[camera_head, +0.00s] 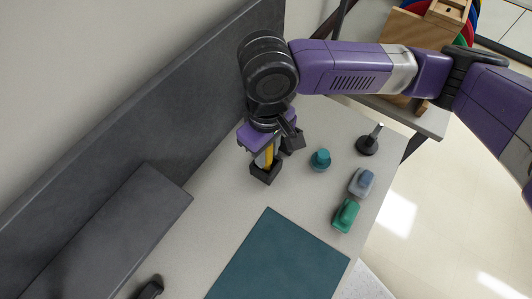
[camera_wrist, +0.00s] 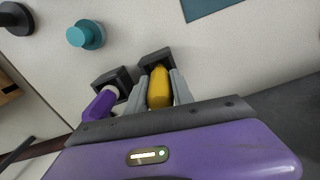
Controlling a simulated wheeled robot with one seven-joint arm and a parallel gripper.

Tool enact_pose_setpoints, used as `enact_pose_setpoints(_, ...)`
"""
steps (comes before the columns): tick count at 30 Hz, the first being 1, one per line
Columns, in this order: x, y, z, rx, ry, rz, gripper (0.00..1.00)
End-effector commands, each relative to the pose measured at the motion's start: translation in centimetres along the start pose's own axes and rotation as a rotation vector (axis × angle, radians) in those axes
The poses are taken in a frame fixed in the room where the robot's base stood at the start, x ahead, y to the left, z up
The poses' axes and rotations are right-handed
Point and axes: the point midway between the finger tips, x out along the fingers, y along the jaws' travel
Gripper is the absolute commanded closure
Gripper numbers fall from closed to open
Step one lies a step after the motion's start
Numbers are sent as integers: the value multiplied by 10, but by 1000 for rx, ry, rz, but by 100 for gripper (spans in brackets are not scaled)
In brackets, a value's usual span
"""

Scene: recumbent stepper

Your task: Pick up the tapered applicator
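A yellow tapered piece (camera_head: 269,156), which looks like the applicator, stands upright at a black square holder (camera_head: 265,172) on the pale table. It also shows in the wrist view (camera_wrist: 159,87). My gripper (camera_wrist: 160,90) has its grey fingers close in on both sides of the yellow piece, with no clear gap. The lower end of the piece is hidden at the holder. A second black holder (camera_wrist: 112,77) stands beside the first, next to a purple piece with a pale end (camera_wrist: 100,104).
A teal knob (camera_head: 320,160), a black-based post (camera_head: 367,145), a grey-blue item (camera_head: 361,182) and a green item (camera_head: 346,215) stand to the right. A teal mat (camera_head: 278,262) lies in front. A grey panel (camera_head: 150,110) rises at left, with a grey block (camera_head: 110,235) near it.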

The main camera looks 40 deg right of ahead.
Motion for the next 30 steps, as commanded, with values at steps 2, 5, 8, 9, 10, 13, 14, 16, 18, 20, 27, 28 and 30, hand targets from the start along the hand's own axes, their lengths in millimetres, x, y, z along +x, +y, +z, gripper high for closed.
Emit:
enact_pose_setpoints(2, 0, 0, 0, 0, 0, 0, 100)
enact_pose_setpoints(5, 0, 0, 0, 0, 0, 0, 100)
enact_pose_setpoints(8, 0, 0, 0, 0, 0, 0, 100)
enact_pose_setpoints(9, 0, 0, 0, 0, 0, 0, 100)
enact_pose_setpoints(10, -1, 0, 0, 0, 0, 0, 100)
enact_pose_setpoints(13, -4, 0, 0, 0, 0, 0, 100)
enact_pose_setpoints(14, -5, 0, 0, 0, 0, 0, 100)
enact_pose_setpoints(16, -10, 0, -1, -1, 1, -1, 100)
enact_pose_setpoints(18, -18, 0, -1, -1, 2, 0, 100)
enact_pose_setpoints(20, -28, 0, -1, -2, 2, 0, 100)
enact_pose_setpoints(27, -85, 0, -1, -2, 5, 0, 100)
enact_pose_setpoints(28, -94, 0, -1, -3, 5, 1, 100)
enact_pose_setpoints(30, -114, 0, -1, -3, 4, 1, 100)
